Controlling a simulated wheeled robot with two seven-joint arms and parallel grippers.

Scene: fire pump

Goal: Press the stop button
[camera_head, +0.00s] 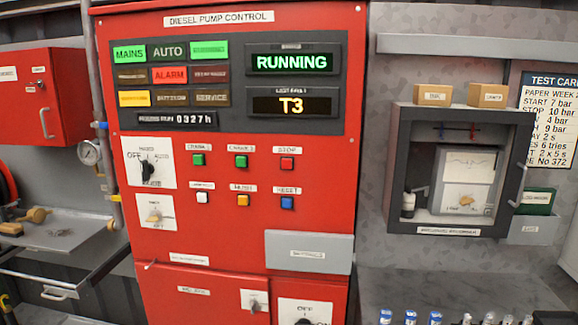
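The stop button (287,163) is a small red square button on the red diesel pump control panel (325,215), under a label that reads STOP. It is at the right end of the upper button row, beside two green buttons (241,161). The panel display (292,62) reads RUNNING in green, and the one below it (292,105) reads T3. Neither of my grippers shows in the head view.
A rotary switch (149,168) is at the left. An open-fronted recorder case (455,230) juts out at the right, and a metal tray (75,240) at the left.

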